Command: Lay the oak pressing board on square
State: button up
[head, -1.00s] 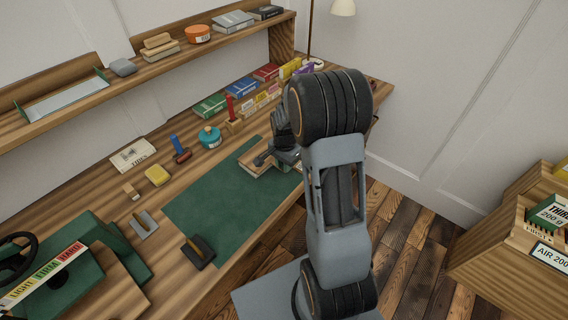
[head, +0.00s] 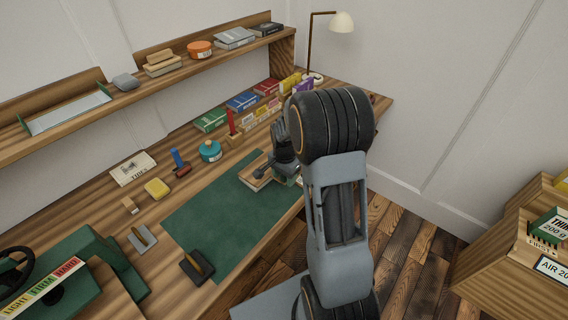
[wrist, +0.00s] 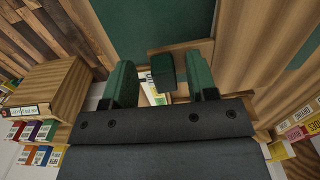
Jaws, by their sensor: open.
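The oak pressing board (head: 258,184) lies on the green mat (head: 215,222) at its far right end, partly hidden by my gripper in the head view. In the wrist view the board (wrist: 187,57) shows as pale wood, with a dark green block (wrist: 163,70), perhaps its handle, standing up between my fingers. A pale, printed thing shows beside the board near my fingers; I cannot tell what it is. My gripper (wrist: 161,80) is open, one green finger on each side of the block, with gaps visible. In the head view my gripper (head: 268,170) is just above the board.
A teal tin (head: 209,151), a red-topped stand (head: 233,128) and coloured boxes (head: 243,101) line the back of the bench. A black-based tool (head: 197,267) stands at the mat's near left corner. A shelf (head: 150,90) runs above. The mat's middle is clear.

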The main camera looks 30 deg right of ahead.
notch_tip(320, 180, up, 13)
jog(key=s+a+r+n+t+p, duration=0.1)
jog(key=s+a+r+n, duration=0.2)
jog(key=s+a+n, duration=0.2)
jog(key=s+a+r+n+t+p, duration=0.2)
jog(key=s+a+n, duration=0.3)
jog(key=s+n, duration=0.3)
jog(key=s+r, duration=0.1)
jog(key=s, duration=0.2)
jog(key=shift+t, duration=0.3)
jog(key=shift+s, duration=0.1)
jog(key=shift+c, duration=0.4)
